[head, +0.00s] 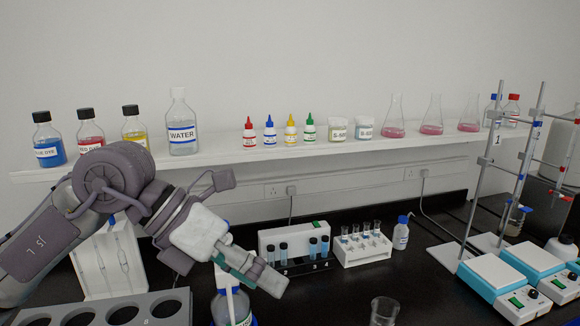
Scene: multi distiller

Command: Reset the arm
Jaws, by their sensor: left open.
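My left arm comes in from the left and reaches across the bench. Its gripper (252,268) is in front of and above a bottle (232,306) with a blue and white label. The gripper hides part of that bottle's top. Its fingers point to the lower right, are open, and hold nothing that I can see. Whether it touches the bottle cannot be told. My right gripper is not in view.
A white shelf (330,158) carries dye bottles, a WATER bottle (182,128), droppers and flasks. On the black bench stand a tube rack (362,250), a beaker (384,311), a grey holed rack (35,314) and, at right, hotplates (496,283) with stands. Bench around the beaker is clear.

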